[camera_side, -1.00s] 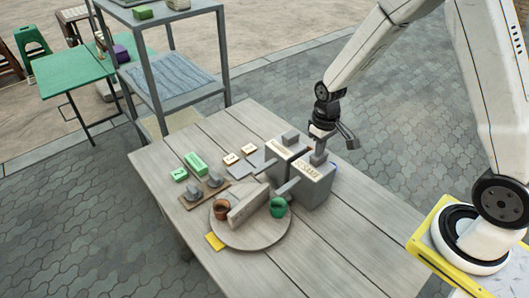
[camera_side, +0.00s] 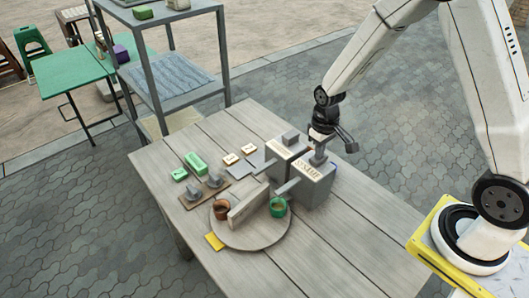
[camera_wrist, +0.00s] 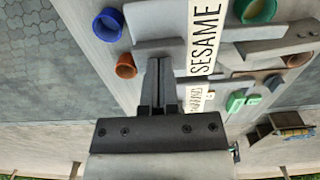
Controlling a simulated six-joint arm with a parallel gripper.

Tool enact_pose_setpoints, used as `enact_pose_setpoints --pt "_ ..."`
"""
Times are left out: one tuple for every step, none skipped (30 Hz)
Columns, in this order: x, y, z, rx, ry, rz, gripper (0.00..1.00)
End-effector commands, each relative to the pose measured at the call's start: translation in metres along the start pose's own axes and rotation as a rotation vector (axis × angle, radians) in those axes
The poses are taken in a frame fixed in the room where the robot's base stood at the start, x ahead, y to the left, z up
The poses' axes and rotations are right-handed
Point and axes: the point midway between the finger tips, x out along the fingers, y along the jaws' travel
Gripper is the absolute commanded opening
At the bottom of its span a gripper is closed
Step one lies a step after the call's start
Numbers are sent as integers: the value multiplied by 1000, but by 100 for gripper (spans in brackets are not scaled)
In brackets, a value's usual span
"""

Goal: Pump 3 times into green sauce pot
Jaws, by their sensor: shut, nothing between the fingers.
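The sesame dispenser (camera_side: 312,190) is a grey box with a SESAME label, which also shows in the wrist view (camera_wrist: 204,38). Its grey pump top (camera_side: 318,157) is on the upper face. The green sauce pot (camera_side: 278,207) stands on the round board near the end of this dispenser's spout; it also shows at the top of the wrist view (camera_wrist: 260,10). My gripper (camera_side: 320,138) is shut and empty, pointing down right above the pump top, seemingly touching it. In the wrist view its fingers (camera_wrist: 158,68) are together and hide the pump top.
A second grey dispenser (camera_side: 281,160) stands beside the first. A brown pot (camera_side: 221,210) and a grey upright divider (camera_side: 248,205) are on the round board (camera_side: 250,238). Blue (camera_wrist: 108,24) and orange (camera_wrist: 126,66) pots sit behind the dispenser. The table's front right is clear.

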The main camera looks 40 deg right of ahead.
Motion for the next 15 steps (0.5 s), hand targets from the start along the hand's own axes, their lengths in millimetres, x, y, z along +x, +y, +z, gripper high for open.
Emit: enact_pose_setpoints --pt "2 0 0 0 0 0 0" --pt "2 0 0 0 0 0 0" --pt "2 0 0 0 1 0 0" --pt "2 0 0 0 1 0 0" --pt "2 0 0 0 1 0 0" --pt "2 0 0 0 1 0 0" --pt "2 0 0 0 1 0 0" --pt "2 0 0 0 1 0 0" --pt "2 0 0 0 1 0 0" --pt "2 0 0 0 1 0 0" --pt "1 0 0 0 1 0 0" --pt "1 0 0 0 1 0 0" --pt "0 0 0 0 1 0 0" --pt "-1 0 0 0 1 0 0" --pt "-2 0 0 0 1 0 0"
